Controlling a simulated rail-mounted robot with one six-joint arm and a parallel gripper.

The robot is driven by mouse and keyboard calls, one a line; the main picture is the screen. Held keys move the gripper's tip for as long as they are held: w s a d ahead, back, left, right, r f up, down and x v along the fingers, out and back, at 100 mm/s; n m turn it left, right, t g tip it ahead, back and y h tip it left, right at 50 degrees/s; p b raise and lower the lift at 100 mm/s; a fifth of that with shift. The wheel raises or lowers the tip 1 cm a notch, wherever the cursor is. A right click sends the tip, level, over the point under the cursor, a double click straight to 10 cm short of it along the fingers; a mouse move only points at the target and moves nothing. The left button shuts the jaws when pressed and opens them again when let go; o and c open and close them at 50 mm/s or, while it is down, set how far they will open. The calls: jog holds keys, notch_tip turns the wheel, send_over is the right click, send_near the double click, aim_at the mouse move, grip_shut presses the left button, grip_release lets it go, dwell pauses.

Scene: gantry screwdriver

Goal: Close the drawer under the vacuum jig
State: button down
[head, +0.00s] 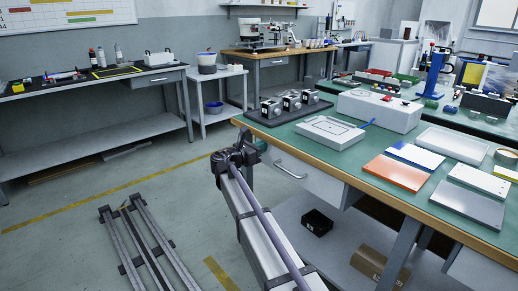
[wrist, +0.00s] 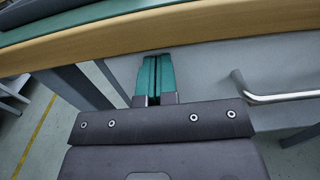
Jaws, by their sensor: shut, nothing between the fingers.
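The vacuum jig (head: 331,131) is a flat white block with a dark rectangular outline and a blue tube. It lies on the green-topped bench. The grey drawer (head: 318,181) is below the bench edge under it, with a curved metal handle (head: 289,168). I cannot tell how far the drawer stands out. My gripper (head: 253,143) is at the bench's left corner, left of the handle. In the wrist view its teal fingers (wrist: 155,78) are together and empty, pointing at the grey front under the wooden edge. The handle (wrist: 285,97) is to their right. Contact is unclear.
The bench's wooden edge (wrist: 120,48) runs just above my fingertips. A dark tray (head: 272,122) with several small devices and a white box (head: 379,111) stand on the bench. A black bin (head: 317,222) and a cardboard box (head: 378,266) are on the lower shelf. The floor at left is largely open.

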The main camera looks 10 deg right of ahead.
jog(key=v, duration=1.4)
jog(key=s+d+f+m+g+y+p, duration=0.1)
jog(key=s+d+f+m+g+y, duration=0.25)
jog(key=s+f+m, duration=0.3)
jog(key=s+d+f+m+g+y, duration=0.2)
jog(key=s+f+m+y, duration=0.25)
jog(key=s+m, duration=0.3)
jog(key=s+d+f+m+g+y+p, duration=0.15)
jog(key=s+m+y, duration=0.3)
jog(key=s, duration=0.45)
jog(key=s+d+f+m+g+y+p, duration=0.1)
jog(key=s+d+m+g+y, duration=0.15)
jog(key=s+m, duration=0.45)
notch_tip(320, 180, up, 38)
jog(key=s+d+n+p, duration=0.1)
jog(key=d+p, duration=0.1)
jog(key=p, duration=3.6)
jog(key=shift+s+d+y, duration=0.15)
jog(key=shift+s+y, duration=0.15)
jog(key=shift+s, duration=0.05)
